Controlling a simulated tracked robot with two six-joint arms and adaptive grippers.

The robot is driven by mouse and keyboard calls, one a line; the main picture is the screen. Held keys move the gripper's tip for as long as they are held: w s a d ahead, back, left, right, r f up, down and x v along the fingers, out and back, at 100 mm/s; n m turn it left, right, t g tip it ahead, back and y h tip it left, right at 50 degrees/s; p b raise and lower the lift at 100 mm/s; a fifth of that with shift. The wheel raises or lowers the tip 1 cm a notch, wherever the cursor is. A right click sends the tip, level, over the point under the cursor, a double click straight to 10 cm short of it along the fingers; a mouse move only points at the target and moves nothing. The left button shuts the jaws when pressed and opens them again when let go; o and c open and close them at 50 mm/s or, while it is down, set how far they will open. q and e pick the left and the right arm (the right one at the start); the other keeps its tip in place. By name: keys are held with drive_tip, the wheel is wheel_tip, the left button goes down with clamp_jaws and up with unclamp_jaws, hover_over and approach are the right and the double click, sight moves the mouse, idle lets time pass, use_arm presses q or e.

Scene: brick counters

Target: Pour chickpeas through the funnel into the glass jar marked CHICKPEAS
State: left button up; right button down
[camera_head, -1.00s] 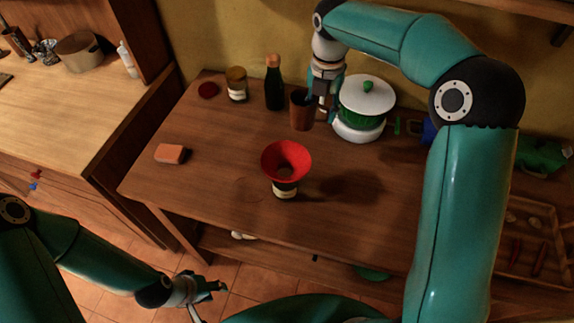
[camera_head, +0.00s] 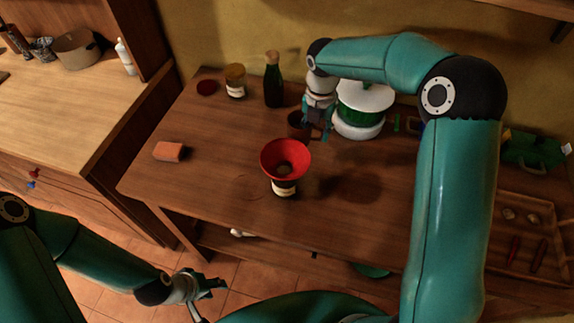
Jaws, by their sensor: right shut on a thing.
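A red funnel (camera_head: 286,158) sits upright in the mouth of a small jar (camera_head: 284,188) with a pale label. The label's writing is too small to read, and the funnel hides the jar's upper part. My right gripper (camera_head: 314,128) is shut on a brown cup (camera_head: 298,121), just behind and slightly right of the funnel. The cup's contents cannot be made out. Something brownish shows at the bottom of the funnel, but I cannot tell what. My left gripper (camera_head: 212,296) is open and empty, low in front of the table over the tiled floor.
A dark green bottle (camera_head: 273,82), a yellowish jar (camera_head: 235,82) and a dark red disc (camera_head: 207,87) stand at the back left. An orange block (camera_head: 169,151) lies left. The table's front left is clear.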

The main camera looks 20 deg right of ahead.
drive_tip(key=shift+t+h, duration=0.5)
drive_tip(key=shift+t, duration=0.2)
drive_tip(key=r, duration=0.4)
drive_tip(key=s+a+r, duration=0.1)
drive_tip(key=r, duration=0.1)
drive_tip(key=shift+s, duration=0.2)
drive_tip(key=s+a+t+h+b, duration=0.1)
drive_tip(key=t+h+b, duration=0.1)
drive_tip(key=t+b, duration=0.1)
drive_tip(key=s+a+f+t+h+b, duration=0.1)
drive_tip(key=t+h+b, duration=0.2)
drive_tip(key=b, duration=0.2)
drive_tip(key=s+a+t+h+b, duration=0.1)
drive_tip(key=s+t+h+b, duration=0.1)
drive_tip(key=t+h+b, duration=0.1)
drive_tip(key=shift+a+f+t+b, duration=0.2)
drive_tip(key=shift+f+t+b, duration=0.1)
drive_tip(key=shift+b, duration=0.1)
drive_tip(key=shift+r, duration=0.25)
drive_tip(key=shift+w+r, duration=0.1)
drive_tip(key=shift+r, duration=0.05)
